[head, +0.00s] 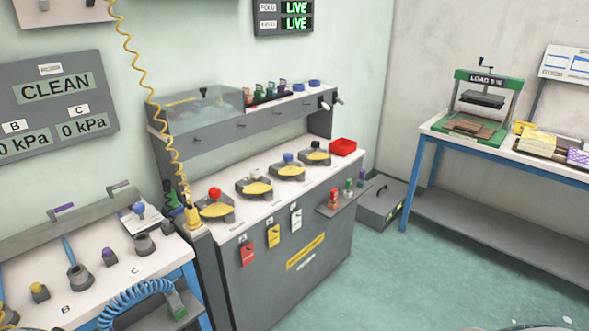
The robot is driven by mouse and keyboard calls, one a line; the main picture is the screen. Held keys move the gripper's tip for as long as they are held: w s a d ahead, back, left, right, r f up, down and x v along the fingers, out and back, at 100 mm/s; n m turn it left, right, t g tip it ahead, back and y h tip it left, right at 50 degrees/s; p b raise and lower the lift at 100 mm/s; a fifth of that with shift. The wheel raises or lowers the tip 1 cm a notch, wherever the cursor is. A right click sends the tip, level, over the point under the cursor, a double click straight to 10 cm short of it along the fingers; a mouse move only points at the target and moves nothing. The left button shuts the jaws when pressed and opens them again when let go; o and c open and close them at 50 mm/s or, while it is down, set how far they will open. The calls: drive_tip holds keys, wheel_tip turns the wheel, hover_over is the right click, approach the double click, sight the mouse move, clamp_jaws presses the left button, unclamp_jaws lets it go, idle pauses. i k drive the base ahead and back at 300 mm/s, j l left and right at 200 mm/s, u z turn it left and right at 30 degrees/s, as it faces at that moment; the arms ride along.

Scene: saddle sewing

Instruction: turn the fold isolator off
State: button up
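A dark wall display (283,16) at the top centre shows two rows. The upper row is labelled FOLD and reads LIVE in green; the lower row also reads LIVE, its label too small to read. I cannot tell which part is the fold isolator. The grey central bench (290,255) carries a row of units with yellow plates, topped by a red knob (214,192), a pale knob (253,179), a blue knob (288,157) and a dark knob (315,145). Red, yellow and white tags hang on its front. My gripper is not in view.
A blue-framed bench (185,262) with fittings stands at left, below a grey CLEAN panel (58,103). A red tray (343,147) sits at the central bench's far end. A green press (484,102) stands on the right table. The green floor (420,270) at front right is clear.

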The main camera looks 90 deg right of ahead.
sight(289, 171)
drive_tip(key=z, duration=2.9)
drive_tip(key=i+l, duration=0.5)
drive_tip(key=i, duration=0.15)
drive_tip(key=i+l, duration=0.5)
drive_tip(key=i, duration=0.2)
drive_tip(key=i+l, duration=0.5)
drive_tip(key=i, duration=0.15)
